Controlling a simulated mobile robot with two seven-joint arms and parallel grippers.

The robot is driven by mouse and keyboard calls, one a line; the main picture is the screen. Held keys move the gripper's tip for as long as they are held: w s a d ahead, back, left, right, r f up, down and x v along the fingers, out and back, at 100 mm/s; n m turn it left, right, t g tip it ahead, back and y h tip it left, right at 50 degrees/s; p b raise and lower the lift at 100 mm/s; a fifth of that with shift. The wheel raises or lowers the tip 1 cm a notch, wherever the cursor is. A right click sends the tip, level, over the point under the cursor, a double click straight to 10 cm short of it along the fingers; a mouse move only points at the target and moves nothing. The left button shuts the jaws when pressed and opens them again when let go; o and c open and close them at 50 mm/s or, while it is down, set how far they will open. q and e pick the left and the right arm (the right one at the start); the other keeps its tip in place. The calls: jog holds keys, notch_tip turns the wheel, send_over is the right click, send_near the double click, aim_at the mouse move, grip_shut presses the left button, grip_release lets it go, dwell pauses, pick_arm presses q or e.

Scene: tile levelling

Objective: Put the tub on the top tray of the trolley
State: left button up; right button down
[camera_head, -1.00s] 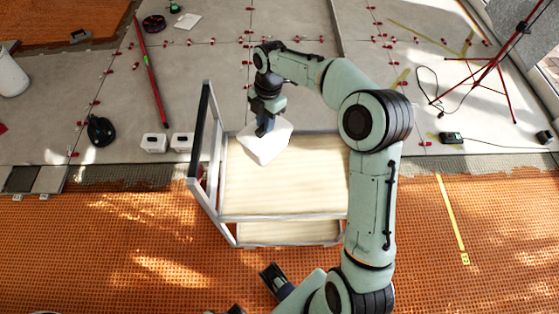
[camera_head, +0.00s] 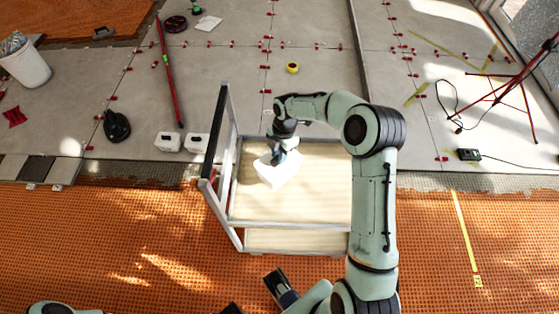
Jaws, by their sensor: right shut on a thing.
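The tub (camera_head: 282,173) is a small white box-like container. My right gripper (camera_head: 278,157) is shut on it from above and covers part of its upper edge. The tub is over the left-hand part of the trolley's top tray (camera_head: 315,200), a pale wooden board in a grey frame. I cannot tell whether its underside touches the board. The trolley (camera_head: 240,235) has a lower tray (camera_head: 290,240) and an upright handle frame on its left side. My right arm hides the trolley's right edge.
Two white boxes (camera_head: 168,142) (camera_head: 197,143) sit on the tiles left of the trolley. A red tripod (camera_head: 515,85) stands right. The rest of the top tray looks clear.

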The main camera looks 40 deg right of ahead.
jog(key=shift+f, duration=2.2)
jog(key=c, duration=1.4)
grip_release()
jog(key=shift+f+b, duration=0.25)
jog(key=shift+b, duration=0.05)
jog(key=o, duration=0.4)
jog(key=shift+o, duration=0.2)
jog(key=shift+r, duration=0.1)
jog(key=r, duration=0.4)
jog(key=d+r+p, duration=0.1)
jog(key=r, duration=0.7)
jog(key=shift+d, duration=0.4)
